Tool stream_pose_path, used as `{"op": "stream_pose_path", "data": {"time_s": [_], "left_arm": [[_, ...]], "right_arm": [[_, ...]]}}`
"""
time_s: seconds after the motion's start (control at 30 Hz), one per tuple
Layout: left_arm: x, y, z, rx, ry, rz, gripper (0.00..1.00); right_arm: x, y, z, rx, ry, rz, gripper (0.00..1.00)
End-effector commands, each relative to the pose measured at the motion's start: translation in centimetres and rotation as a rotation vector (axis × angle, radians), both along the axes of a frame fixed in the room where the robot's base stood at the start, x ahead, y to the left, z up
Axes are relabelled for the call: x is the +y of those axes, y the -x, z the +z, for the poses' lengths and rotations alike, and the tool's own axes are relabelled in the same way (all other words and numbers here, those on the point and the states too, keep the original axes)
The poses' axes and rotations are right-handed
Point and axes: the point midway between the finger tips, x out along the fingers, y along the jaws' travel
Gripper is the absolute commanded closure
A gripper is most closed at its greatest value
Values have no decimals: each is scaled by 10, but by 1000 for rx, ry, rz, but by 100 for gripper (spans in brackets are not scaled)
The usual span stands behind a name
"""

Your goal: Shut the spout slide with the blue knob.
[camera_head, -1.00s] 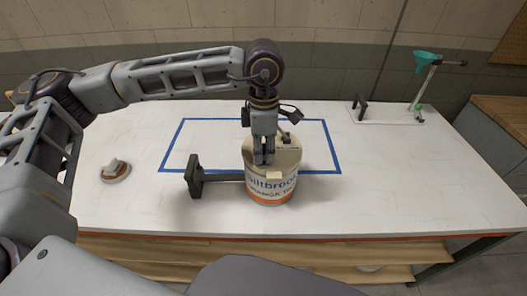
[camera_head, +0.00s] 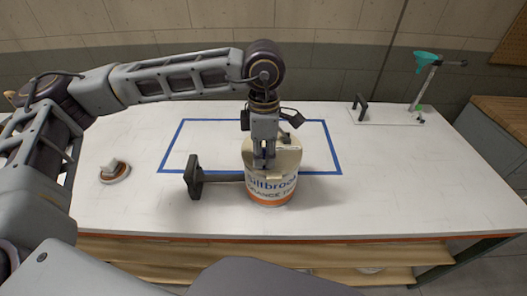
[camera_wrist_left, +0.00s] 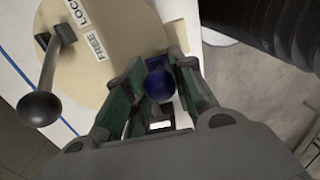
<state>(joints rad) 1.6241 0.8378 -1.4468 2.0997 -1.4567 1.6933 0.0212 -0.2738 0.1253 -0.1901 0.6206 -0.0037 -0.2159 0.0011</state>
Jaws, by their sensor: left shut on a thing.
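A cream tin (camera_head: 285,189) with an orange band and printed label stands upright near the front of the table. My left gripper (camera_head: 264,162) points down at its lid. In the left wrist view the gripper (camera_wrist_left: 155,95) is shut on the blue knob (camera_wrist_left: 159,85), which sits between its green-padded fingers. The spout slide under the knob is mostly hidden by the fingers, so I cannot tell how far it is shut. The lid (camera_wrist_left: 120,50) carries FREE and LOCK labels (camera_wrist_left: 97,47). My right gripper is not in view.
A lever with a dark ball (camera_wrist_left: 40,108) stands on the lid beside the labels. A dark bracket (camera_head: 195,177) reaches the tin from the left.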

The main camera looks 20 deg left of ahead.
Motion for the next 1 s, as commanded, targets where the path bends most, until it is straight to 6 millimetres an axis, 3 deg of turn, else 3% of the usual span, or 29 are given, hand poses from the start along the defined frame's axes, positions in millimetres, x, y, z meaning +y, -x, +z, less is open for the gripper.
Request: {"op": "stream_pose_path", "data": {"time_s": [0.57,0.6,0.7,0.8,1.0], "left_arm": [[-3,9,0,0,-1,0,100],[-3,9,0,0,-1,0,74],[-3,9,0,0,-1,0,61],[-3,9,0,0,-1,0,50],[-3,8,0,0,0,0,50]], "right_arm": [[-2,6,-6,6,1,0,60],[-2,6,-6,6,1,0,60],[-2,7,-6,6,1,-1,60],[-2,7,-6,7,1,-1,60],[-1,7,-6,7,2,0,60]]}}
